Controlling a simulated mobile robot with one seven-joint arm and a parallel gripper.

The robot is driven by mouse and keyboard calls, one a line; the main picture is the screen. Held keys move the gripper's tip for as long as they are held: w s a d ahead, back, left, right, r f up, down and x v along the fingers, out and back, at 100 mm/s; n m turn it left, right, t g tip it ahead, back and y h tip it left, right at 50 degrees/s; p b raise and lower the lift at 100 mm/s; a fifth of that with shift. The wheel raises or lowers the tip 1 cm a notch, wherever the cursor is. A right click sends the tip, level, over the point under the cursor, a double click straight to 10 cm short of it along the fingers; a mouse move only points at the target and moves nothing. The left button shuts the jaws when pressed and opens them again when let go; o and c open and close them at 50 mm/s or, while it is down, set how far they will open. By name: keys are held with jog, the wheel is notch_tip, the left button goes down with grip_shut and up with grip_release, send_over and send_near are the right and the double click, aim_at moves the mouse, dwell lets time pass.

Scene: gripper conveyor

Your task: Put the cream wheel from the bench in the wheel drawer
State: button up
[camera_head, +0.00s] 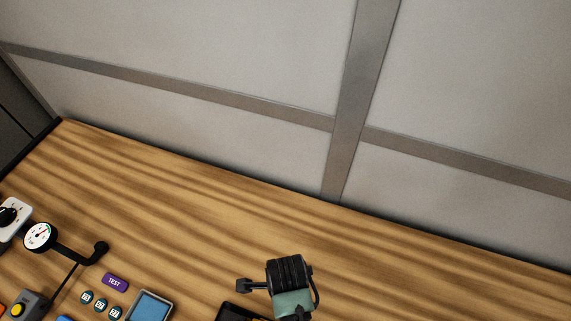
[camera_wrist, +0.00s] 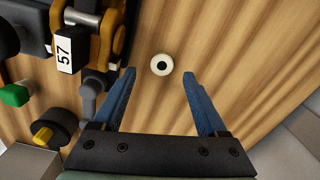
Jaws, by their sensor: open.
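The cream wheel (camera_wrist: 161,64) is a small pale ring with a dark centre hole. It lies on the wooden bench (camera_wrist: 225,45) in the wrist view. My gripper (camera_wrist: 158,71) is open, with two blue fingers reaching toward the wheel. The wheel appears between the fingertips, near their ends, with clear space on both sides. I cannot tell the height of the fingers above the bench. The wheel and my gripper's fingers do not show in the head view. I can make out no wheel drawer in either view.
In the wrist view, a black and bronze mechanism with a "57" label (camera_wrist: 67,54) stands close left of the fingers, by a yellow knob (camera_wrist: 42,136) and a green part (camera_wrist: 14,95). In the head view, a gauge (camera_head: 40,236) and purple TEST label (camera_head: 115,282) sit lower left; the back bench is clear.

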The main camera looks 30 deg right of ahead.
jog(key=shift+w+f, duration=0.2)
jog(key=shift+f, duration=1.45)
jog(key=shift+c, duration=0.2)
grip_shut()
